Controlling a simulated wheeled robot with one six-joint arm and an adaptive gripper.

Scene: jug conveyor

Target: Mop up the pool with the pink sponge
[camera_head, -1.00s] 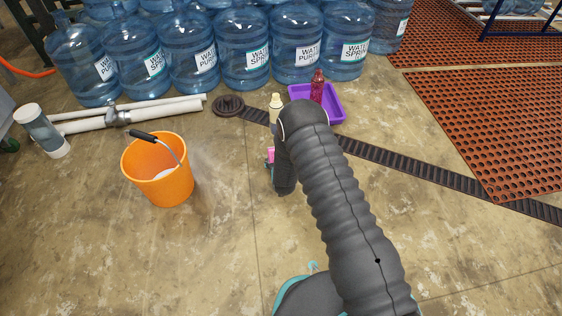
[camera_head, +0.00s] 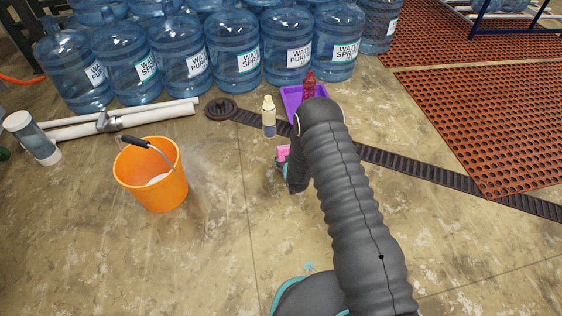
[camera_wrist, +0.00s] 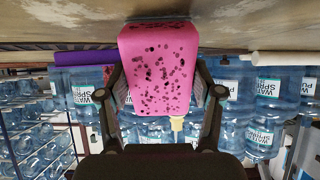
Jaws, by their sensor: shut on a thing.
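The pink sponge (camera_wrist: 158,70), dotted with dark holes, is held between the two fingers of my gripper (camera_wrist: 160,92), which are shut on it. In the wrist view, which is upside down, the sponge's far end is close to the floor, with a dark shadow beside it; I cannot tell whether it touches. In the head view a small part of the sponge (camera_head: 283,152) shows to the left of my arm, which hides most of my gripper. I cannot make out a clear edge of any pool on the mottled floor.
An orange bucket (camera_head: 152,185) stands at left. A cream-capped bottle (camera_head: 269,118) stands by the drain strip (camera_head: 400,165), near a purple tray (camera_head: 291,98) and red bottle (camera_head: 309,85). Water jugs (camera_head: 233,50) line the back. Pipes (camera_head: 120,122) lie at left.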

